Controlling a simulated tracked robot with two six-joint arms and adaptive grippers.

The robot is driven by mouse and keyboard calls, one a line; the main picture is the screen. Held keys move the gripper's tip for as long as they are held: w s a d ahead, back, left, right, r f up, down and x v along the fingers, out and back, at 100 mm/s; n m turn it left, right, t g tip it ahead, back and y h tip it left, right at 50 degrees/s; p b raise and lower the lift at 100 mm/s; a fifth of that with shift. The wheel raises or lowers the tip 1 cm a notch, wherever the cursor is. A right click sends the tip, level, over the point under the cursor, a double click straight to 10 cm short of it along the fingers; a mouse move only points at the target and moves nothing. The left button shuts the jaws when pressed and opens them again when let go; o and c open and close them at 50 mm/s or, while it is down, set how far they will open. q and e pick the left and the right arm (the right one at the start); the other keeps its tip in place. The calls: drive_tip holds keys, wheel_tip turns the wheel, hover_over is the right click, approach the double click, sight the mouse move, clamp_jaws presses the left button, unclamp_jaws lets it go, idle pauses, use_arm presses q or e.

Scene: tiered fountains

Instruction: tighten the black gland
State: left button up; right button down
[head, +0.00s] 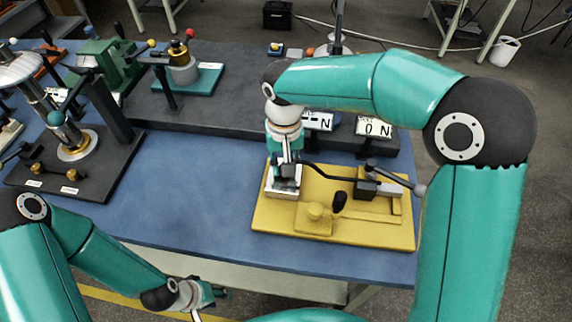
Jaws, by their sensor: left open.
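A yellow fixture plate (370,233) lies at the front right of the blue table. A small black rounded piece (340,201) stands near its middle; I cannot tell for sure that it is the black gland. My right gripper (285,180) points down at the plate's left end, over a pale metal block (282,193), left of the black piece and apart from it. Its fingers are too small and covered to tell their opening. My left gripper (215,296) is open and low, in front of the table's front edge, away from the plate.
A black bar with a lever (385,178) lies across the plate's back right. Dial signs (374,128) stand behind it. A dark base with a metal column (75,150) is at left. A teal plate (190,80) stands farther back. The blue middle (190,190) is clear.

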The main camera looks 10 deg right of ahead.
drive_tip(key=m+b, duration=0.1)
drive_tip(key=m, duration=0.5)
drive_tip(key=shift+s+m, duration=0.1)
drive_tip(key=shift+m, duration=0.2)
idle(0.4)
drive_tip(key=c, duration=0.9)
unclamp_jaws()
wheel_tip(320, 180, up, 12)
drive_tip(key=shift+f, duration=0.1)
